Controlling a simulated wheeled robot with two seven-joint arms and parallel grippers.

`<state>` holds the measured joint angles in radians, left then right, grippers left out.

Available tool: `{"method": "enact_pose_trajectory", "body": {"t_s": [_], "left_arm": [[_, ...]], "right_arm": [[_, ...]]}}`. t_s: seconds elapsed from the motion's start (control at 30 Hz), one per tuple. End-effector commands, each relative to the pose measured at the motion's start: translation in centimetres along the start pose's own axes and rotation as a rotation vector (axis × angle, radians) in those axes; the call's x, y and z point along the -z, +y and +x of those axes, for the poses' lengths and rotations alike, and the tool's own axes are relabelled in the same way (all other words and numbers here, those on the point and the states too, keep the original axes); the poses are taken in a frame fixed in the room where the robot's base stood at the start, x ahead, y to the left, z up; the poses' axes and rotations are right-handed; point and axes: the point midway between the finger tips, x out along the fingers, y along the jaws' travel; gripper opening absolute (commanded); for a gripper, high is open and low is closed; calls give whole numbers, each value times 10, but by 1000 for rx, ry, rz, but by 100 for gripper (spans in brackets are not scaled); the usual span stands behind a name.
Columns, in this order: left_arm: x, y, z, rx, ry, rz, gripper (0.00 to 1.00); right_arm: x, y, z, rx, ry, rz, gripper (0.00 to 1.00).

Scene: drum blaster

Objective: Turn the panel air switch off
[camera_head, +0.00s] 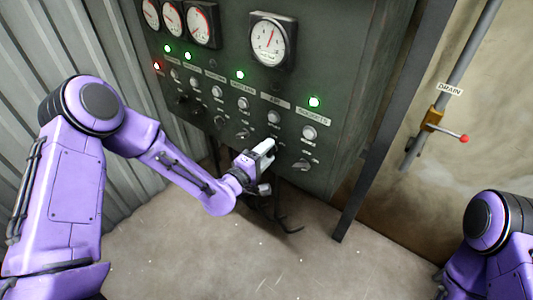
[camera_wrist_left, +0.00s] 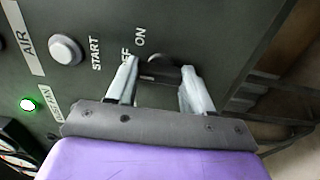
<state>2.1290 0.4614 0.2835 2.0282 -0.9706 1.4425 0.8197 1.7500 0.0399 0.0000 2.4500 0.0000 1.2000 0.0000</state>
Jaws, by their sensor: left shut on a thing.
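The dark green control panel (camera_head: 345,75) stands at the back. Its air label (camera_head: 275,100) is above a round grey button (camera_head: 274,117). In the left wrist view, the AIR label (camera_wrist_left: 24,36) and the START button (camera_wrist_left: 66,50) are at the left. My left gripper (camera_head: 266,149) is at the panel below that button and covers the air switch in the head view. In the wrist view, its two fingers (camera_wrist_left: 160,88) are shut on the dark air switch (camera_wrist_left: 158,72), beside the OFF and ON marks. Its exact setting is hard to tell. My right gripper is out of view.
Other switches (camera_head: 302,165) and buttons (camera_head: 309,132) sit close on both sides. A green lamp (camera_head: 314,102) is lit at the right. Gauges (camera_head: 272,40) are above. A drain valve with a red knob (camera_head: 464,139) is on the right wall. Floor space is below the panel.

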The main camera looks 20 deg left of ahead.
Motion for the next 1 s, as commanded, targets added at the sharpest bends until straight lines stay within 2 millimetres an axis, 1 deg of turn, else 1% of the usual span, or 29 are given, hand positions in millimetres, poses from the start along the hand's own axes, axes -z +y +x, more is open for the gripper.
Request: {"method": "enact_pose_trajectory", "body": {"t_s": [0.27,0.3,0.37,0.4,0.63,0.73,0.77,0.87,1.0], "left_arm": [[-1,-2,-1,4,-2,-4,21],[-1,-2,-1,4,-2,-4,54],[-1,-2,-1,4,-2,-3,74],[-1,-1,-1,3,-2,-3,77],[0,-1,-1,2,0,-2,77],[0,-1,-7,1,1,-2,77],[1,-1,-11,1,2,-2,77],[0,-2,-32,2,3,-5,77],[0,-2,-67,2,2,-5,77]], "right_arm": [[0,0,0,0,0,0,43],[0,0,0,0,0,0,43],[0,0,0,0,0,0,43],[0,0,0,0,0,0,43],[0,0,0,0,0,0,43],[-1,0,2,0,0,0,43],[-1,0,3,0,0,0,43],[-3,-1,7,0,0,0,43],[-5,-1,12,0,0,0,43]]}}
